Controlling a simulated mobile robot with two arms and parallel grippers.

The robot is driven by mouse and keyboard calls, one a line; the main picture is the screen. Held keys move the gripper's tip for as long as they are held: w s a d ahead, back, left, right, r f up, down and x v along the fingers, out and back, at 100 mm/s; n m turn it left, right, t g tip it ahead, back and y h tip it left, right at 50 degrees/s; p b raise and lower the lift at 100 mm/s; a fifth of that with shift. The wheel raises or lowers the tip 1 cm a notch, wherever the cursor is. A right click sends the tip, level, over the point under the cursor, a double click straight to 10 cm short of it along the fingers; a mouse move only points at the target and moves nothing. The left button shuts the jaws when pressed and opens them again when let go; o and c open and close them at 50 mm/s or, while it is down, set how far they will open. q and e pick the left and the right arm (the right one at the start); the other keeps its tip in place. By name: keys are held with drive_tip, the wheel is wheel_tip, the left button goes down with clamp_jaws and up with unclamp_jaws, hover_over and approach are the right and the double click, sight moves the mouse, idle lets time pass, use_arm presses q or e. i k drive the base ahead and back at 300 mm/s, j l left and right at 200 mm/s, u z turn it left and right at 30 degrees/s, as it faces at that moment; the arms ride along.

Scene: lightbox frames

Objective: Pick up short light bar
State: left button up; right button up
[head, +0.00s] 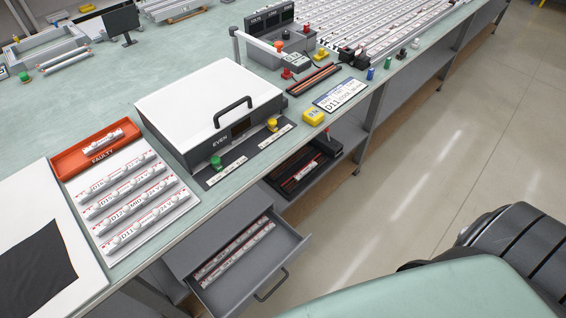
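A short light bar (103,138), white with red marks, lies in the orange tray (70,165) labelled FAULTY at the left of the bench. Several longer white light bars (145,222) with round knobs lie in rows on a white board (108,256) just in front of that tray. Longer bars (234,250) also lie in the open grey drawer (222,297) below the bench edge. A dark tray on the lower shelf holds a small white bar (305,171); its length is hard to tell. Neither of my grippers shows in the head view.
A white lidded box (195,100) with a black handle stands behind the board. A yellow block (313,117) and a label card (341,95) lie near the bench edge. A black sheet (32,250) lies at the left. The open drawer juts into the aisle; the floor (455,130) at right is clear.

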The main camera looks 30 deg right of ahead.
sight(310, 167)
drive_tip(key=i+l+u, duration=0.2)
drive_tip(key=l, duration=0.5)
drive_tip(key=l+u, duration=0.2)
drive_tip(key=l, duration=0.55)
drive_tip(key=i+l+u, duration=0.2)
drive_tip(key=l, duration=0.6)
drive_tip(key=k+j, duration=0.05)
